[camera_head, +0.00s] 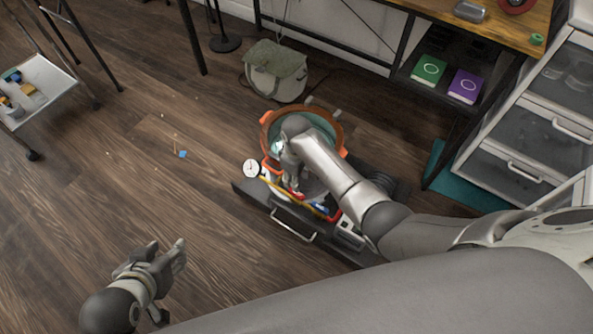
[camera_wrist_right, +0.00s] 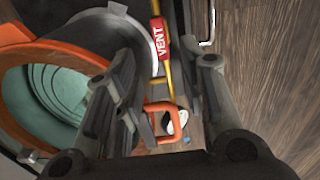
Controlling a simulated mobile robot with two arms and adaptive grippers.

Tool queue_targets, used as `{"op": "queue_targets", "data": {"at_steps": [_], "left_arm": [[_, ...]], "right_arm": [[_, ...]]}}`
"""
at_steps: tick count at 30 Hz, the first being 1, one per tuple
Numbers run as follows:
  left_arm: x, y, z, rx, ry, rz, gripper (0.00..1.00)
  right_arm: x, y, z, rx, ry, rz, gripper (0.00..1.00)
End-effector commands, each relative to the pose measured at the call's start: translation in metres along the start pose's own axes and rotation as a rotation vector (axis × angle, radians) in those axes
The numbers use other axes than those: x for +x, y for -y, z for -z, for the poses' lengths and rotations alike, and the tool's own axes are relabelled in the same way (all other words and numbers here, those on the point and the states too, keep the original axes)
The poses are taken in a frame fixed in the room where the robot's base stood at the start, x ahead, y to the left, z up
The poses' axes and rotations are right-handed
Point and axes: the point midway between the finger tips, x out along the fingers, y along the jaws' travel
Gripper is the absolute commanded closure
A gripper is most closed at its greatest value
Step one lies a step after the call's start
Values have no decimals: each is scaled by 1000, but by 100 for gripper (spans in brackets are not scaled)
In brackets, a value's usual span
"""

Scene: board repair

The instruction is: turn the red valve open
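A red tag-like part marked VENT (camera_wrist_right: 160,38) sits on a yellow pipe (camera_wrist_right: 168,78) in the right wrist view; I cannot tell whether it is the valve's handle. An orange loop (camera_wrist_right: 161,106) lies below it. My right gripper (camera_wrist_right: 163,64) is open, with its fingers apart on either side of the pipe and nothing clearly held. In the head view my right gripper (camera_head: 290,172) is over the machine, and my arm hides much of it. My left gripper (camera_head: 169,243) is open and empty over the floor at the lower left.
The machine has an orange-rimmed tub (camera_head: 338,128), a white gauge (camera_head: 251,168) and a dark base (camera_head: 262,206) with a metal handle (camera_head: 292,226). A bag (camera_head: 275,72) stands behind. Drawers (camera_head: 515,168) and a bench (camera_head: 420,4) are at the right. Floor at left is mostly clear.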

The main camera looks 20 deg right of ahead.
Motion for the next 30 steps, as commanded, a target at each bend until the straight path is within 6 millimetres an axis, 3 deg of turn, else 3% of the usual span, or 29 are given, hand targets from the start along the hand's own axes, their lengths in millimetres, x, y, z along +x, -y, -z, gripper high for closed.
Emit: {"op": "queue_targets", "data": {"at_steps": [4, 10, 30], "left_arm": [[0, 0, 0, 0, 0, 0, 60], [0, 0, 0, 0, 0, 0, 60], [0, 0, 0, 0, 0, 0, 60]], "right_arm": [[-19, 0, 0, 0, -2, 0, 62], [-31, 0, 0, 1, 1, 1, 62], [-31, 2, -2, 4, -5, 0, 62]]}}
